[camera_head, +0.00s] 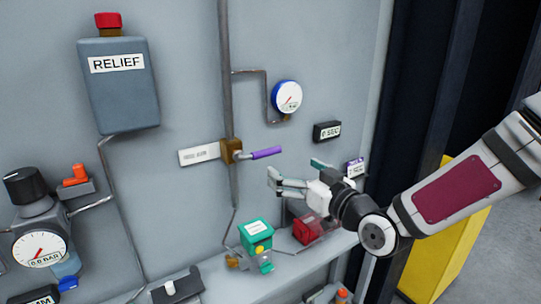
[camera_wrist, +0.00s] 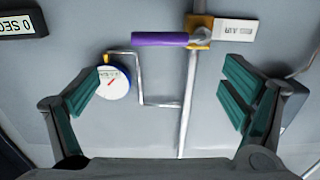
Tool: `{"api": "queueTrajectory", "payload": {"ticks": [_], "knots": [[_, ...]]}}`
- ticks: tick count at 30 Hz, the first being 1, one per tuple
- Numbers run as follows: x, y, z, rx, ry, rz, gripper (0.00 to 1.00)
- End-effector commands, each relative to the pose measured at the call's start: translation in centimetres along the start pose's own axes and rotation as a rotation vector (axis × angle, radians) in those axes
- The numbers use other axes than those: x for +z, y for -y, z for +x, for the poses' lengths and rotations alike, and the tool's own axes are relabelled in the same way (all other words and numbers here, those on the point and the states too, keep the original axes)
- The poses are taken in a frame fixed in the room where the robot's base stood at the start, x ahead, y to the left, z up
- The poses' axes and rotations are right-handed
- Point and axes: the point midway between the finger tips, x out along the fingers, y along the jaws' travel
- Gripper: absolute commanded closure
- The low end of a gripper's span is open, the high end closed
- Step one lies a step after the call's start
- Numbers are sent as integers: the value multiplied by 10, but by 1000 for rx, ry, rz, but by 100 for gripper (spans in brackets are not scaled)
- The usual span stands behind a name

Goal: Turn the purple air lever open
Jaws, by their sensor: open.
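The purple air lever (camera_head: 266,153) sticks out to the right from a brass valve body (camera_head: 231,151) on a vertical pipe. It lies roughly level, across the pipe's line. In the wrist view the purple lever (camera_wrist: 160,39) is at the top centre, with the brass valve (camera_wrist: 199,32) at its right end. My gripper (camera_head: 290,178) is open and empty, to the lower right of the lever and apart from it. In the wrist view my gripper's two green-padded fingers (camera_wrist: 160,95) are spread wide, with the lever beyond them.
A round gauge (camera_head: 287,97) and a "0 SEC" display (camera_head: 327,131) are on the panel above. A green box (camera_head: 256,235) and a red block (camera_head: 307,229) stand below on the ledge. A yellow post (camera_head: 443,235) is behind my arm. The panel around the lever is fairly clear.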

Motion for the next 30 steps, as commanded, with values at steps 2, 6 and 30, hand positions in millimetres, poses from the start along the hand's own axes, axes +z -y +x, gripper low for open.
{"api": "queueTrajectory", "payload": {"ticks": [2,6,30], "knots": [[1,0,18,-3,-3,2,7],[1,1,46,-3,-1,3,7],[1,0,102,0,2,0,14]]}}
